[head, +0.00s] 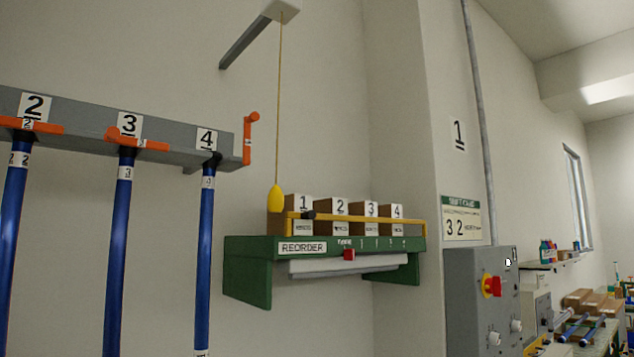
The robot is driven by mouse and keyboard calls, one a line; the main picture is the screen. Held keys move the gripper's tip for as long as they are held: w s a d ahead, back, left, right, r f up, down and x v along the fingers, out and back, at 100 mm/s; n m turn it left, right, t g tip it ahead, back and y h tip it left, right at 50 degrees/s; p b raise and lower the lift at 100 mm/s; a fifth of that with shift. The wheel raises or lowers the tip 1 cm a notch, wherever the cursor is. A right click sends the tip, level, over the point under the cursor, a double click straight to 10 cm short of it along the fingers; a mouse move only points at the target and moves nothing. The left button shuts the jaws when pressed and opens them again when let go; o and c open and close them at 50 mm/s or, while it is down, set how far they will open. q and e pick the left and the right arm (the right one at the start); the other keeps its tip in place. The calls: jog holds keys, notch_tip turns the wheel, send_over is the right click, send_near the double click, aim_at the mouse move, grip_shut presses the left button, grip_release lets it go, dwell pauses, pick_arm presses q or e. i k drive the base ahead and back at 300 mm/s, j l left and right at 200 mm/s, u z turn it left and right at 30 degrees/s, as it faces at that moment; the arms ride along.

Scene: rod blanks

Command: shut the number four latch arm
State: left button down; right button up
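The number 4 place on the grey rail (75,116) has a white label "4" (207,138) and a blue rod (205,260) hanging below it. An orange latch arm (247,142) at the rail's right end stands upright, with its tip above the rail and clear of the number 4 rod. The number 3 latch arm (140,141) and the number 2 latch arm (38,127) lie roughly level across the tops of their blue rods. Neither of my grippers is in view.
A yellow pull knob (275,198) hangs on a cord right of the rail. A green reorder shelf (248,272) with several numbered boxes is on the wall beyond. A grey control box (470,315) with a red switch stands at the lower right.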

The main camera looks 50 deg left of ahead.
aim_at(255, 116)
jog(key=u, duration=1.85)
